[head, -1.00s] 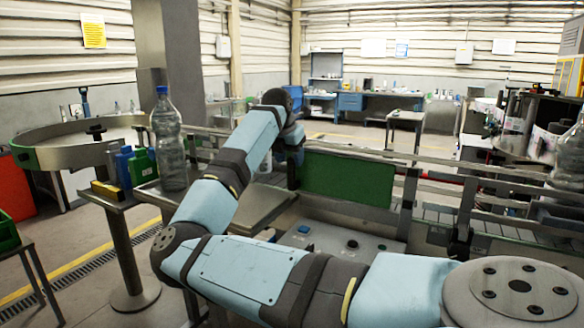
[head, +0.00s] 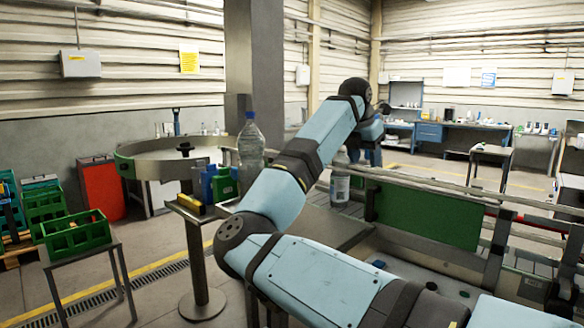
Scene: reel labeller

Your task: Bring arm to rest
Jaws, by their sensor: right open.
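My right arm comes in from the lower right, bends, and reaches up and away over the machine. My right gripper (head: 384,108) is at its far end, small and mostly hidden behind the wrist. It is open, and I see nothing held in it. A clear bottle with a blue cap (head: 250,150) stands upright behind and left of the arm. Another bottle with a label (head: 340,181) stands upright just right of the forearm, below the wrist and apart from the gripper. My left gripper is not in view.
A green panel (head: 427,213) and the conveyor rails lie right of the forearm. A round turntable (head: 150,165) stands at the back left. A green crate (head: 76,236) sits on a small stand at left. Open floor lies between that stand and the post table.

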